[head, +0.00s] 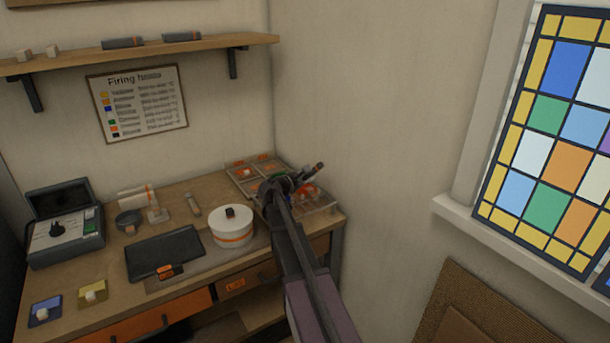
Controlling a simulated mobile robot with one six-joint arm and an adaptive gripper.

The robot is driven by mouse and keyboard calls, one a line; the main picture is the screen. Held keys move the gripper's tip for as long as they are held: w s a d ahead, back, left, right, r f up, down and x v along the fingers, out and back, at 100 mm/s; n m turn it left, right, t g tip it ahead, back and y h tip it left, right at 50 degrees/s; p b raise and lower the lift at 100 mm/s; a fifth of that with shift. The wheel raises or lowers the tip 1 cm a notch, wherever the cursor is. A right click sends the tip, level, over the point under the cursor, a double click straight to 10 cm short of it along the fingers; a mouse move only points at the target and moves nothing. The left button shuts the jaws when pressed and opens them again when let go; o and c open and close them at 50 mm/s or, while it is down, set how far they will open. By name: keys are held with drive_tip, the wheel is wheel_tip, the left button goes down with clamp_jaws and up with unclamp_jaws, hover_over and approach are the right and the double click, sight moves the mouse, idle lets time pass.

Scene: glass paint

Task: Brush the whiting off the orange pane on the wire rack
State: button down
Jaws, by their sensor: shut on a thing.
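My gripper (288,186) is over the right back end of the bench. It is shut on a slim tool with a brownish handle, which looks like a brush (317,170); its handle sticks up to the right. The bristle end is hidden by my gripper and arm. The wire rack (322,207) lies at the bench's right end, below the gripper. An orange patch, likely the orange pane (304,194), shows on it, partly covered. I cannot make out any whiting on it, nor whether the brush touches it.
A partitioned tray (238,181) with orange pieces lies behind the gripper against the wall. A white lidded pot (231,229) stands close to its left. A dark slab (165,254), a kiln-like box (65,236) and blue (45,311) and yellow tiles (93,293) occupy the bench (193,282).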

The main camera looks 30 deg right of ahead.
drive_tip(key=shift+s, duration=0.4)
drive_tip(key=shift+s, duration=0.1)
drive_tip(key=shift+s, duration=1.45)
drive_tip(key=shift+r, duration=0.1)
drive_tip(key=shift+r+p, duration=0.45)
drive_tip(key=shift+p, duration=0.05)
drive_tip(key=shift+w+d, duration=0.1)
drive_tip(key=shift+w, duration=0.05)
drive_tip(key=shift+w+d, duration=0.4)
drive_tip(key=shift+w, duration=0.6)
drive_tip(key=shift+w+d, duration=0.4)
drive_tip(key=shift+w, duration=0.65)
drive_tip(key=shift+w+d, duration=0.4)
drive_tip(key=shift+w, duration=0.6)
